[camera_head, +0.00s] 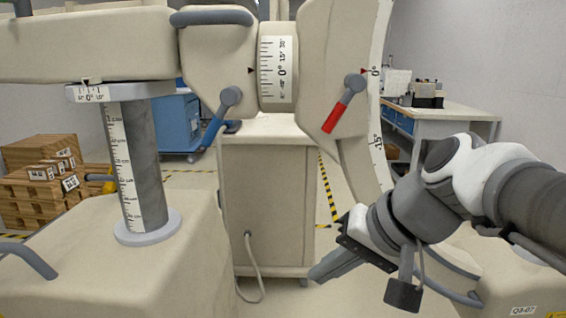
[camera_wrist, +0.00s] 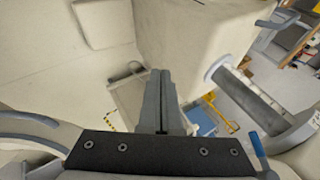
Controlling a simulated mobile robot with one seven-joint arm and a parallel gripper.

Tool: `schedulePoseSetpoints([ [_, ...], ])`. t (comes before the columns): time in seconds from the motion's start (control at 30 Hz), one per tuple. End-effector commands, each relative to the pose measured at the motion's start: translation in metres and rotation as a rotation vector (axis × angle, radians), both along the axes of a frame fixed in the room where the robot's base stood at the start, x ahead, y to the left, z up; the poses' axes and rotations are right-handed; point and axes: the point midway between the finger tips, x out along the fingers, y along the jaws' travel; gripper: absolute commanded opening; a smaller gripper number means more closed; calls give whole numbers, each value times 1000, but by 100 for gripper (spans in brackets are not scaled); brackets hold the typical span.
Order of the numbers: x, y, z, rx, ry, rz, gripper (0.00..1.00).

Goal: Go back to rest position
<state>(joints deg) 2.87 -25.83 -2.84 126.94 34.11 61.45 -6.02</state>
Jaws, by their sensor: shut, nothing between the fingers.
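My gripper (camera_head: 326,268) is at the lower right of the head view, at the end of my white and grey arm. It points to the left and slightly down, in front of a beige cabinet (camera_head: 267,205). In the wrist view my gripper (camera_wrist: 160,76) has its two grey fingers together, with nothing between them. It appears apart from the things around it.
A large beige machine has a scaled column (camera_head: 137,165), a blue lever (camera_head: 214,130), a red lever (camera_head: 337,117) and a curved arc (camera_head: 377,150) near my arm. Wooden crates (camera_head: 45,170) stand left, a workbench (camera_head: 440,118) at right. Some floor shows between.

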Motion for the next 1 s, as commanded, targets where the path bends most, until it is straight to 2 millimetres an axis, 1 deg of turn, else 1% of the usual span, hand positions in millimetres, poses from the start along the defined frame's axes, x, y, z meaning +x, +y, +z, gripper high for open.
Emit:
schedulePoseSetpoints([
  [0.03,-16,-9,-13,-87,-14,8,0],
  [0.1,-33,-25,-29,-208,-33,17,0],
  [0.2,-52,-48,-49,-369,-69,32,0],
  [0.33,-71,-77,-66,-564,-128,55,0],
  [0.37,-74,-83,-65,-600,-140,59,0],
  [0.4,-71,-81,-41,-586,-133,56,0],
  [0.57,-71,-81,-2,-582,-129,55,0],
  [1.0,-71,-80,114,-580,-128,56,0],
])
